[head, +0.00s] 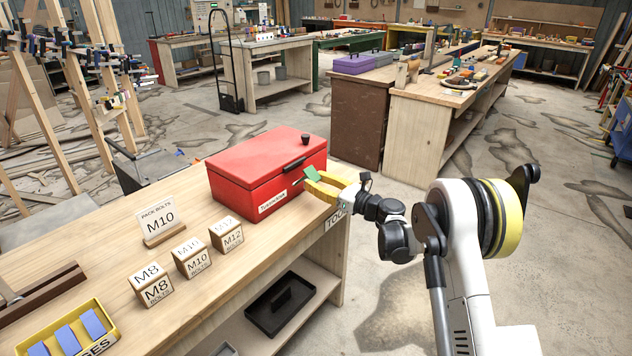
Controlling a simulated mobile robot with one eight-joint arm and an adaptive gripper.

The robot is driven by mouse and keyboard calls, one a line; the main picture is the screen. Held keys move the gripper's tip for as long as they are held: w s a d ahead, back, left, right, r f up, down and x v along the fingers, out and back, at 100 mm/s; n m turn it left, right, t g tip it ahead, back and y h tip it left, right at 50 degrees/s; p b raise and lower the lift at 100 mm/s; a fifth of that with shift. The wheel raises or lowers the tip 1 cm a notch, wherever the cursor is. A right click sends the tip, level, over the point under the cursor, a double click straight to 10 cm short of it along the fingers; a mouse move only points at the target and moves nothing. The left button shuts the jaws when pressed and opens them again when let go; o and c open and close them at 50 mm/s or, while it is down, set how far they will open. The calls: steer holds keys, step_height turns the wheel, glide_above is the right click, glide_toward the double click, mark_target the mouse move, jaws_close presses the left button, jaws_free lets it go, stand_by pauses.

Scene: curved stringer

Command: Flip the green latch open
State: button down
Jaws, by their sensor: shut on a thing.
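A red toolbox (236,180) stands on the right end of the wooden workbench, with its lid down. It has a white name label low on its front and a black handle above. The green latch (312,174) shows at the right part of the toolbox front, tilted and partly hidden by my gripper. My gripper (308,184), with yellow fingers, reaches in from the right and is shut on the green latch. The exact contact between the fingertips and the latch is too small to make out.
A black tray (280,303) lies on the lower shelf. Open floor lies right of the bench.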

steer(key=shift+a, duration=0.1)
stand_by(0.7)
steer(key=c, duration=0.9)
jaws_free()
steer(key=shift+w+a, duration=0.1)
steer(key=v, duration=1.2)
